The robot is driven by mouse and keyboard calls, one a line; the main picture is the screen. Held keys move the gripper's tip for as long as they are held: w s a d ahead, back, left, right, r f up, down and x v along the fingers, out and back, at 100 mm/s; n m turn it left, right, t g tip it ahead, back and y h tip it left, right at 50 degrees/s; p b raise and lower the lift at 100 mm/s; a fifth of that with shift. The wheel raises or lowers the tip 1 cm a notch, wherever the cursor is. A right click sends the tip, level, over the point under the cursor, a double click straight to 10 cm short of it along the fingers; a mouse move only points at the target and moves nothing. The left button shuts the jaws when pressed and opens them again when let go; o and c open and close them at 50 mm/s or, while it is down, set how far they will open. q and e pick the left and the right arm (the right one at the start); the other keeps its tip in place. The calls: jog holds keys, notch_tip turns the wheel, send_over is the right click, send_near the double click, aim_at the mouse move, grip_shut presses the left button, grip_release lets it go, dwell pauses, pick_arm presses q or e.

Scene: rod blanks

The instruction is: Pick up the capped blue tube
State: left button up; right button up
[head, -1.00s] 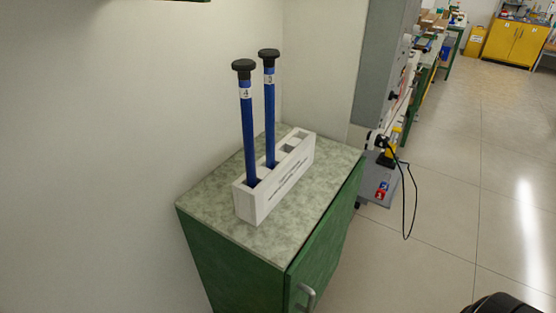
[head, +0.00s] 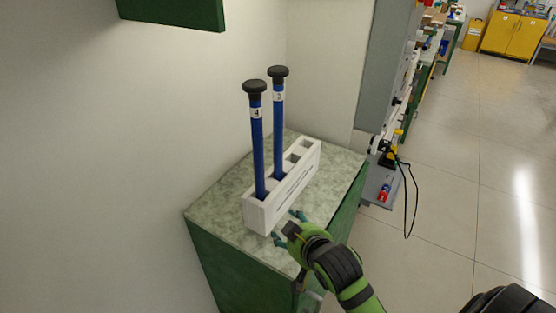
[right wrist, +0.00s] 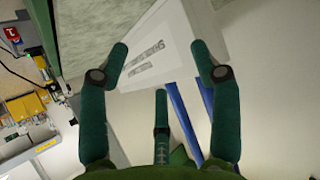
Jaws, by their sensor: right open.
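Two blue tubes with black caps stand upright in a white rack. The nearer blue tube (head: 258,150) has a label that reads 4; the farther blue tube (head: 278,130) has a label too small to read surely. The white rack (head: 270,212) has empty slots at its far end. My right gripper (head: 286,228) is open and empty, low beside the rack's front right side. In the right wrist view its spread fingers (right wrist: 160,62) face the rack's printed side (right wrist: 150,62), and parts of both blue tubes (right wrist: 184,122) show beyond them. My left gripper is not in view.
The rack stands on a green cabinet with a speckled top (head: 222,198), partly bare around it. A wall rises close on the left and behind. A green overhead cupboard (head: 175,12) juts in at the top. A grey machine (head: 385,70) with a black cable stands behind right.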

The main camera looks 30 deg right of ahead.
aim_at(282, 131)
jog(key=w+d+r+t, duration=0.1)
jog(key=w+r+t, duration=0.1)
jog(key=r, duration=0.3)
jog(key=w+d+r+m+t+h, duration=0.1)
jog(key=w+d+r+t, duration=0.1)
jog(key=w+r, duration=0.3)
jog(key=w+d+r+t, duration=0.2)
jog(key=w+r, duration=0.1)
jog(key=r, duration=0.4)
jog(key=shift+w+r+m+t+h+p, duration=0.1)
jog(key=shift+w+m+t+h+p, duration=0.2)
jog(key=shift+p, duration=0.05)
jog(key=w, duration=0.1)
jog(key=w+p, duration=0.1)
jog(key=w, duration=0.1)
jog(key=w+p, duration=0.1)
jog(key=w, duration=0.1)
jog(key=shift+w+d, duration=0.25)
jog(key=shift+d, duration=0.15)
jog(key=shift+w+f+p, duration=0.2)
jog(key=shift+w+p, duration=0.1)
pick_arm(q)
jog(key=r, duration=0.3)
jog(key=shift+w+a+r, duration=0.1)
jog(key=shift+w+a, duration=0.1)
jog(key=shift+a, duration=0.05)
pick_arm(e)
jog(key=shift+s, duration=0.1)
jog(key=shift+c, duration=0.4)
jog(key=c, duration=1.2)
